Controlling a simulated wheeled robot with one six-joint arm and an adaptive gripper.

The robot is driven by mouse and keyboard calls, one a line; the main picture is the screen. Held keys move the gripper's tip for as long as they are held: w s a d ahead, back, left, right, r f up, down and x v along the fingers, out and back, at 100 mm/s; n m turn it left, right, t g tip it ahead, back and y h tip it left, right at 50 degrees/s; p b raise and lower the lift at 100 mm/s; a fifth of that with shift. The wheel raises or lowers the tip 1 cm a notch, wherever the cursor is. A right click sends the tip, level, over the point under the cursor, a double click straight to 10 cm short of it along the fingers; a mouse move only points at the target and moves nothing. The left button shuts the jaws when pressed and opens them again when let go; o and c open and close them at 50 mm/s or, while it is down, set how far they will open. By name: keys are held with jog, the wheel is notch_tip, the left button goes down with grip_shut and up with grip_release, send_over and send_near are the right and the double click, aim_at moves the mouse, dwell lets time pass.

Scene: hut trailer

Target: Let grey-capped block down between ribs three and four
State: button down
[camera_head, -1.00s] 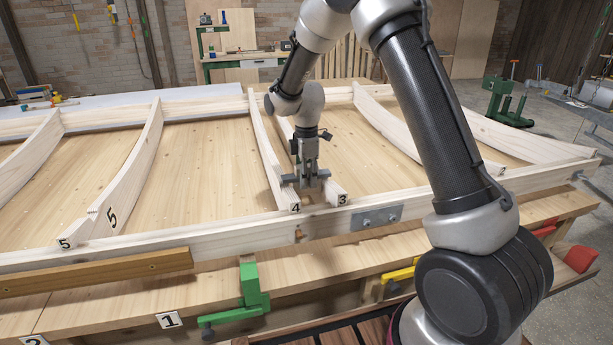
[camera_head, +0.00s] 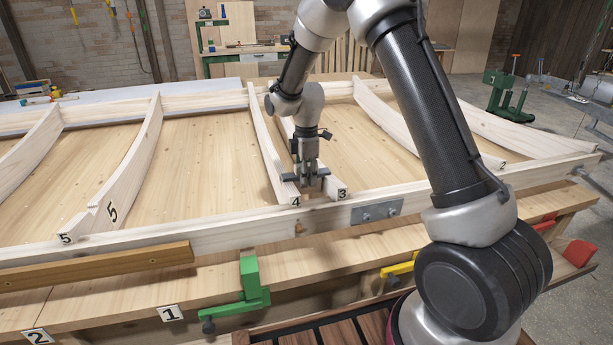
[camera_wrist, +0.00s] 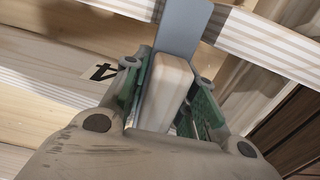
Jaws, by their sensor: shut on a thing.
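My gripper (camera_head: 307,180) is shut on the grey-capped block, pointing down between the front ends of rib four (camera_head: 269,155) and rib three (camera_head: 332,184). In the wrist view the block (camera_wrist: 165,92) is a pale wooden bar between the green-lined fingers, with a flat grey cap (camera_wrist: 182,28) at its far end. In the head view my gripper hides most of the block. The "4" label (camera_wrist: 103,72) shows left of the fingers in the wrist view. I cannot tell whether the block touches either rib or the panel below.
The long front rail (camera_head: 240,222) runs just in front of the ribs, with a grey metal plate (camera_head: 376,211) on it. A green clamp (camera_head: 250,283) grips the bench edge. Rib five (camera_head: 125,180) stands farther left, with bare panel (camera_head: 200,165) between it and rib four.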

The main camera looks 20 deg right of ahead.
jog(key=shift+f, duration=0.6)
jog(key=c, duration=1.1)
grip_release()
notch_tip(320, 180, up, 12)
